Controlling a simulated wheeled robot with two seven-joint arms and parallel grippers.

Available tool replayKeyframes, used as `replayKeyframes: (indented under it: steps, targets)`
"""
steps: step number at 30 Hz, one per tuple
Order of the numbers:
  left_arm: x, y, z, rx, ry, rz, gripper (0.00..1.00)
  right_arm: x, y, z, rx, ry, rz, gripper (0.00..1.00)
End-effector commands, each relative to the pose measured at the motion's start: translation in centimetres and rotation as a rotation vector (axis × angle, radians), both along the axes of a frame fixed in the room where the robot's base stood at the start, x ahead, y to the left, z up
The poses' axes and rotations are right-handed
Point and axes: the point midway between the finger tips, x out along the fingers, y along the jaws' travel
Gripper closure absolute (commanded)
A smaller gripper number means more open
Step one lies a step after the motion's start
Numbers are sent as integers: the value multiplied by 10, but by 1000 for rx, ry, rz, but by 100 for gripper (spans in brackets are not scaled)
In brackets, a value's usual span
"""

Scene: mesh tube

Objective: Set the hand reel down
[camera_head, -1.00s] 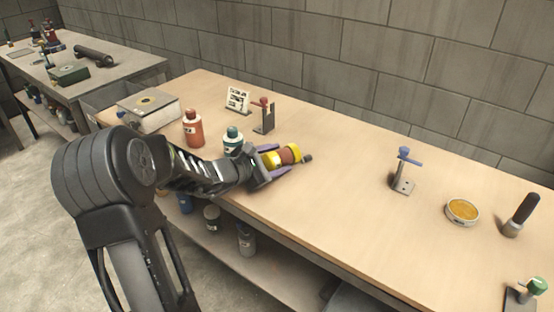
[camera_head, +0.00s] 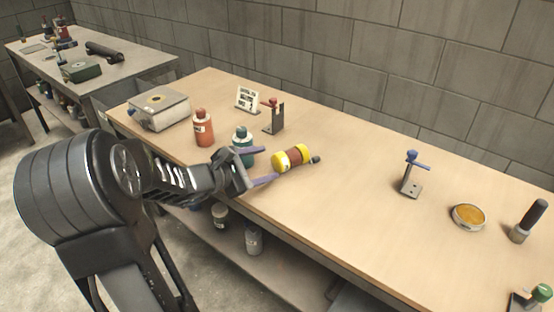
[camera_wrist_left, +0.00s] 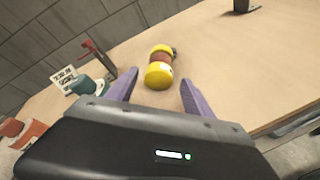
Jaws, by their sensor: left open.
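The hand reel (camera_head: 291,158), a yellow spool with a reddish-brown middle and a small dark knob at one end, lies on its side on the wooden workbench (camera_head: 340,190). My left gripper (camera_head: 262,166) is open and empty, just to the left of the reel and apart from it. In the left wrist view the reel (camera_wrist_left: 159,67) lies beyond and between the two spread purple fingers (camera_wrist_left: 157,88). My right gripper is not in view.
A teal bottle (camera_head: 243,145) stands close behind my left gripper, with an orange bottle (camera_head: 203,128) further left. A red-topped stand (camera_head: 274,117) and a card (camera_head: 248,98) are behind. A blue-topped stand (camera_head: 411,176) and round tin (camera_head: 468,216) are right; bench between is clear.

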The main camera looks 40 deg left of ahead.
Motion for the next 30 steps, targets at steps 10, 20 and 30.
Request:
replayKeyframes:
  steps: [10,20,30]
  targets:
    - [-29,2,10,0,0,-1,40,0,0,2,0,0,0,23]
    - [-29,3,9,0,0,-1,40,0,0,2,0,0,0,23]
    - [-24,-4,16,0,-5,-17,26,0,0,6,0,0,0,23]
